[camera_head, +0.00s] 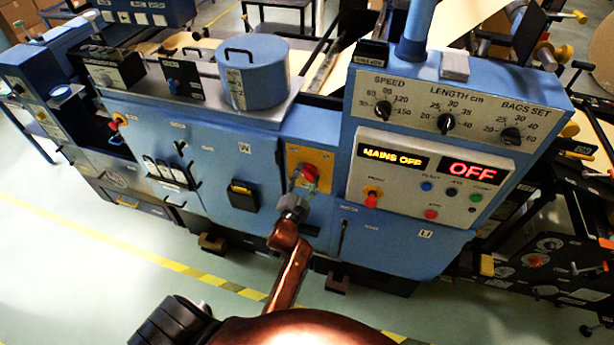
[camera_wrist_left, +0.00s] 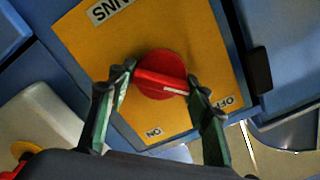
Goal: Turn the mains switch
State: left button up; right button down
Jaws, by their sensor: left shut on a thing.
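The mains switch is a red rotary knob (camera_wrist_left: 158,66) on a yellow plate (camera_wrist_left: 195,35) marked ON and OFF. The plate (camera_head: 323,158) also shows on the blue machine's front in the head view. My left gripper (camera_wrist_left: 160,79) is shut on the knob, one finger at each end of its raised bar. The bar's white mark lies at its right end, on the side of the OFF label. In the head view my left gripper (camera_head: 304,179) covers most of the knob. The display (camera_head: 393,157) reads MAINS OFF. My right gripper is not in view.
A control panel (camera_head: 352,200) with a red knob and several buttons stands right of the plate. A second display (camera_head: 473,170) reads OFF. A blue pot (camera_head: 252,75) stands on top of the machine. The floor (camera_head: 100,270) in front is clear, with a yellow stripe.

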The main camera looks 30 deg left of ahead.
aim_at(310, 149)
pick_arm(q)
jog(key=shift+f, duration=0.1)
jog(key=o, duration=1.2)
jog(key=shift+c, duration=0.2)
jog(key=shift+r, duration=0.35)
notch_tip(310, 149, up, 9)
jog(key=shift+r, duration=0.2)
